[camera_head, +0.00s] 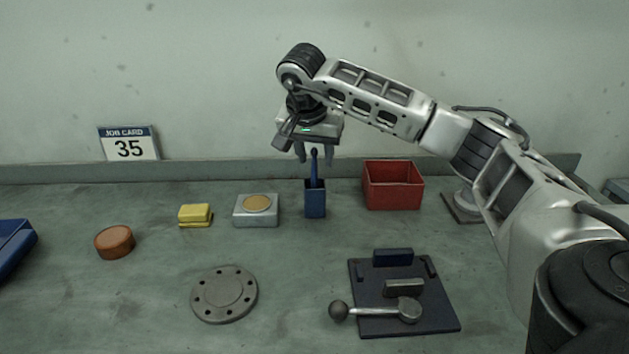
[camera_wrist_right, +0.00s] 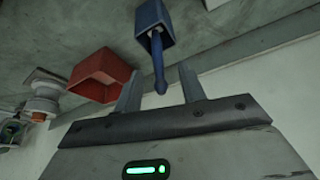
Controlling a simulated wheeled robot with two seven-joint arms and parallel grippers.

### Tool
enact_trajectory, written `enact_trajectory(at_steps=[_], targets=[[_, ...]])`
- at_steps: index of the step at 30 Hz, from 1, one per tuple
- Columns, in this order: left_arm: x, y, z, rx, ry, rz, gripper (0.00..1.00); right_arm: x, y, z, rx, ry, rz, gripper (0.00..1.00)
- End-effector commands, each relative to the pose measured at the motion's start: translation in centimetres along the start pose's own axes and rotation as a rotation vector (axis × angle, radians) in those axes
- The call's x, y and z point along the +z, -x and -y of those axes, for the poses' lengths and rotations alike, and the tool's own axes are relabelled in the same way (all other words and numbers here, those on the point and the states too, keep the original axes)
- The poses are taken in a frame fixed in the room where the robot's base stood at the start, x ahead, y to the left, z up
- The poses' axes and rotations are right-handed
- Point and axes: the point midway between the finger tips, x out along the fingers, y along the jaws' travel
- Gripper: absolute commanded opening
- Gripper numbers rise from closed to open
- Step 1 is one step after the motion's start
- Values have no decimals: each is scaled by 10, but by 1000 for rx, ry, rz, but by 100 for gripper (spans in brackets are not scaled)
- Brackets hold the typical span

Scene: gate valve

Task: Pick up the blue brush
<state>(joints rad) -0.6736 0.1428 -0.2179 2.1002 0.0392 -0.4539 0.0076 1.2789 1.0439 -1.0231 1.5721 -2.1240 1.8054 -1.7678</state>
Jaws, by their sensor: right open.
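The blue brush (camera_head: 314,164) stands upright in a small blue holder (camera_head: 315,204) on the bench, its handle pointing up. My right gripper (camera_head: 314,157) is above the holder, pointing down, with its fingers open around or close to the top of the handle. In the right wrist view the open fingers (camera_wrist_right: 160,90) show with the brush handle (camera_wrist_right: 159,70) between them in the picture. I see no contact between fingers and handle. The holder (camera_wrist_right: 154,22) hides the brush's lower end. My left gripper is not in view.
A red bin (camera_head: 393,186) stands right of the holder; a grey box with a tan disc (camera_head: 256,211) stands left. Further left are a yellow block (camera_head: 195,214) and an orange-brown puck (camera_head: 114,241). A round flange (camera_head: 224,294) and a dark plate with a lever (camera_head: 430,312) lie in front.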

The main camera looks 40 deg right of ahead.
Motion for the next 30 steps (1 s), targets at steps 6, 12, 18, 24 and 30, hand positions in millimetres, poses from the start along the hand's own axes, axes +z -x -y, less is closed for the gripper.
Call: enact_trajectory(at_steps=[6, 12, 18, 24, 30], targets=[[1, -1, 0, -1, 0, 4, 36, 0, -16, 0, 0, 1, -1, 40], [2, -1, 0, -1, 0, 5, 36, 0, -16, 0, -1, 0, -1, 32], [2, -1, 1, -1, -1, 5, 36, 0, -15, 0, -1, 0, 0, 0], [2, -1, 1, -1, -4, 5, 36, 0, -15, 0, -2, 0, -1, 0], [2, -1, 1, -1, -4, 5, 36, -8, 3, 1, -5, -3, -2, 0]])
